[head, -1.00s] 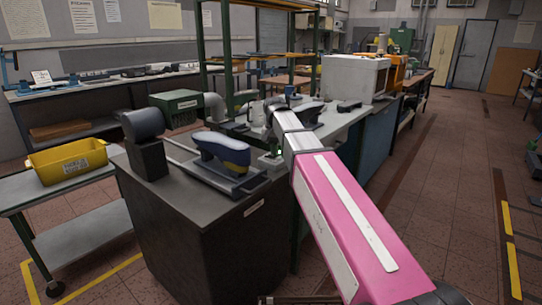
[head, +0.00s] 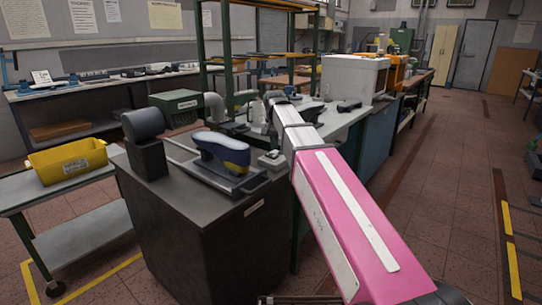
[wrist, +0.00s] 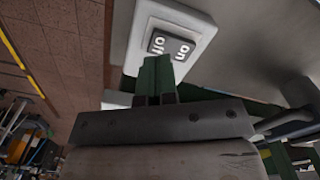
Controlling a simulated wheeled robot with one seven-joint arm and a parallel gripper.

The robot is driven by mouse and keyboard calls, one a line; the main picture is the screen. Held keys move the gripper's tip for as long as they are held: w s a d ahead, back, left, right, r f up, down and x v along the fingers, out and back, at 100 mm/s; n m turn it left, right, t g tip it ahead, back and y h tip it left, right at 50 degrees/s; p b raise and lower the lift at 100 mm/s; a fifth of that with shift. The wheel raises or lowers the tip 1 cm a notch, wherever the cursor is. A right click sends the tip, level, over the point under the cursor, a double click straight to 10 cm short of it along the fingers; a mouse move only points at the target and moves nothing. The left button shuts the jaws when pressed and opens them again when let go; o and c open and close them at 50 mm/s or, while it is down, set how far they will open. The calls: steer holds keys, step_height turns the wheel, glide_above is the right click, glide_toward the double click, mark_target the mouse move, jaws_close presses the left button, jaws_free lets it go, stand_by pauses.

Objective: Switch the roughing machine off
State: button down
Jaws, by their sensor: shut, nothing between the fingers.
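The roughing machine is a dark cabinet (head: 215,235) with a black roller head (head: 142,124) on its left. A blue and grey shoe last (head: 222,152) sits in a holder on its top. A small pale switch box (head: 271,160) stands at its right back corner, with no green light showing. In the wrist view the switch is a dark rocker (wrist: 172,45) marked "off" and "on" on a pale housing (wrist: 197,17). My gripper (wrist: 157,64) is shut and empty, its green fingertips close by the "off" end. I cannot tell whether they touch it.
A yellow bin (head: 68,160) stands on a side table at the left. A bench with a white machine (head: 353,77) runs behind my arm. A green shelf frame (head: 205,50) rises behind the cabinet. The floor at the right is largely clear.

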mark_target(274, 156)
steer(key=shift+r, duration=2.05)
